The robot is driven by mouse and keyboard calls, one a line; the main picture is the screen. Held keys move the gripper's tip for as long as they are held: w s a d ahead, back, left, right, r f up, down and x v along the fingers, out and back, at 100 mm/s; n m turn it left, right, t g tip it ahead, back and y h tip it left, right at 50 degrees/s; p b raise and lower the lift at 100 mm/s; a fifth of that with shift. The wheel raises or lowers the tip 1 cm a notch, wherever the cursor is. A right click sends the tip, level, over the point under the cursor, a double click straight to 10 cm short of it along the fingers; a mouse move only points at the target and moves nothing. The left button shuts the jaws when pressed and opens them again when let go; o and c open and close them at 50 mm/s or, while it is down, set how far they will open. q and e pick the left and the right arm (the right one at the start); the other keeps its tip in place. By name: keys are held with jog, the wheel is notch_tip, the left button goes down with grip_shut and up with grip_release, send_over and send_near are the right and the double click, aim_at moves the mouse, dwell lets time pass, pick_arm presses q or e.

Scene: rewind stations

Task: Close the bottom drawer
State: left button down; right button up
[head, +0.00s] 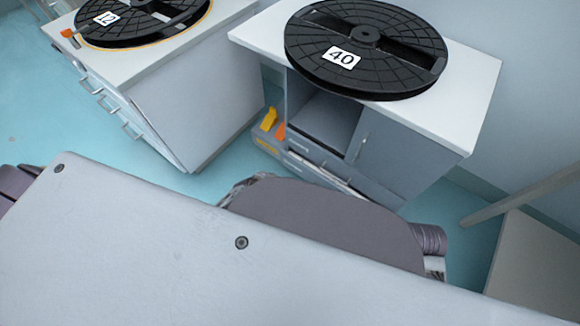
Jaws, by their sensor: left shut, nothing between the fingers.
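A grey cabinet (410,150) with a white top stands at right, under a black reel marked 40. Below its open compartment is a drawer area (318,168) with pale handles or edges, partly hidden by my arm; I cannot tell how far any drawer is out. A second cabinet (195,100) at left has several drawers (105,100) with bar handles on its left face. My left gripper (434,266) barely shows beyond my dark grey arm link. It is shut and empty, and my pale body panel hides much of it. My right gripper is not in view.
A black reel (130,20) marked 12 lies on the left cabinet. Yellow and orange objects (270,120) sit low between the cabinets. Teal floor (50,120) is clear at left. A pale panel and a slanted bar (520,200) stand at right, near the wall.

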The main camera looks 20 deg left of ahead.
pick_arm(q)
jog(key=n, duration=1.6)
jog(key=shift+w+d+r+n, duration=0.1)
jog(key=shift+w+r+n, duration=0.15)
jog(key=shift+w+n, duration=0.05)
jog(key=b, duration=0.8)
send_near(295, 164)
jog(key=shift+s+a+f+x, duration=0.1)
jog(key=shift+x, duration=0.8)
jog(key=shift+s+a+f+x, duration=0.1)
jog(key=shift+f+x, duration=0.05)
jog(key=shift+x, duration=0.75)
jog(key=shift+s+a+f+x, duration=0.1)
jog(key=shift+x, duration=0.75)
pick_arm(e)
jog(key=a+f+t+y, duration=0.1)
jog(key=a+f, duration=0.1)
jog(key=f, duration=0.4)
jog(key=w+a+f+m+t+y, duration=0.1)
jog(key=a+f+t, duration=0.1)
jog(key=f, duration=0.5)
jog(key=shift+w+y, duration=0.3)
pick_arm(q)
jog(key=shift+w, duration=0.1)
